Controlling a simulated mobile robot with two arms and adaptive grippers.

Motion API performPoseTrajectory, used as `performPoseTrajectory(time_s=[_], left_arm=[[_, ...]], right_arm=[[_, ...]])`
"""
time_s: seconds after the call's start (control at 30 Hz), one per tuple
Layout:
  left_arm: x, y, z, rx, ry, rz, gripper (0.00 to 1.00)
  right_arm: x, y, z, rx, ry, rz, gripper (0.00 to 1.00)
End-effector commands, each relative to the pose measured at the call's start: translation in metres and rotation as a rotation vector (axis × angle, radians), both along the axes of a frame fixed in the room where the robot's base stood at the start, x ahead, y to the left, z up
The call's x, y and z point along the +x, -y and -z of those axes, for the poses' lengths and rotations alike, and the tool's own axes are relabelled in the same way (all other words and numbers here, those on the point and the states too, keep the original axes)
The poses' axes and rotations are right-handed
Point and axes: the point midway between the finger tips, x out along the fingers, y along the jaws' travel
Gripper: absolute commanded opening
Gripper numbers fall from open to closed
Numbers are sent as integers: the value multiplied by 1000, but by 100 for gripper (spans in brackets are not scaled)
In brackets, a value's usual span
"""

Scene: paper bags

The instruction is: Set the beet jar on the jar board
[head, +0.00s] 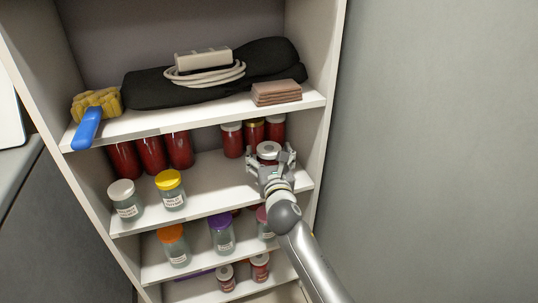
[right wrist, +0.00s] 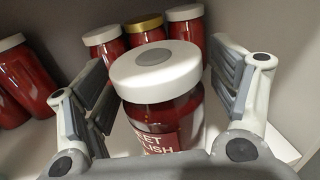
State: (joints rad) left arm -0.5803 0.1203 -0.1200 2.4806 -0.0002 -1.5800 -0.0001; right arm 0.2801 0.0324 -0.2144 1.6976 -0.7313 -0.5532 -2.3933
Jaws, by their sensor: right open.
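The beet jar (right wrist: 165,100) is a red jar with a white lid and a label whose visible letters read "EET" and "LISH". In the head view only its pale lid (head: 268,149) shows clearly, at the right of the second shelf. My right gripper (head: 270,157) is open around the jar. In the right wrist view its fingers (right wrist: 165,85) stand on both sides of the jar, with a gap at the right; contact at the left is unclear. I cannot make out a jar board. My left gripper is not in view.
Red jars (right wrist: 102,42) stand close behind the beet jar, and more red jars (head: 151,153) stand at the left. A yellow-lidded jar (head: 170,188) and a white-lidded jar (head: 125,198) are near the shelf's front. The upper shelf (head: 200,118) overhangs the jars; the cabinet's side wall (head: 322,110) is close at right.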

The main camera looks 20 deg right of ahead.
Motion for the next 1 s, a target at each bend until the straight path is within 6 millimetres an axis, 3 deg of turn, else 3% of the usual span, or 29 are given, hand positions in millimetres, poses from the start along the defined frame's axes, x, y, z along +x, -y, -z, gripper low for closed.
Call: performPoseTrajectory(time_s=[0.17,0.4,0.53,0.7,1.0], left_arm=[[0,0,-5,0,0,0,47],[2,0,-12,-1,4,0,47],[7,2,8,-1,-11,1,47],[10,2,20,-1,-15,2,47],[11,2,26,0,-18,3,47]], right_arm=[[-13,-2,-2,0,-1,0,81],[-59,-9,-3,0,-2,0,81],[-83,-13,-3,1,-1,-1,81],[-106,-17,-2,1,0,0,81],[-119,-19,-3,1,1,1,81]])
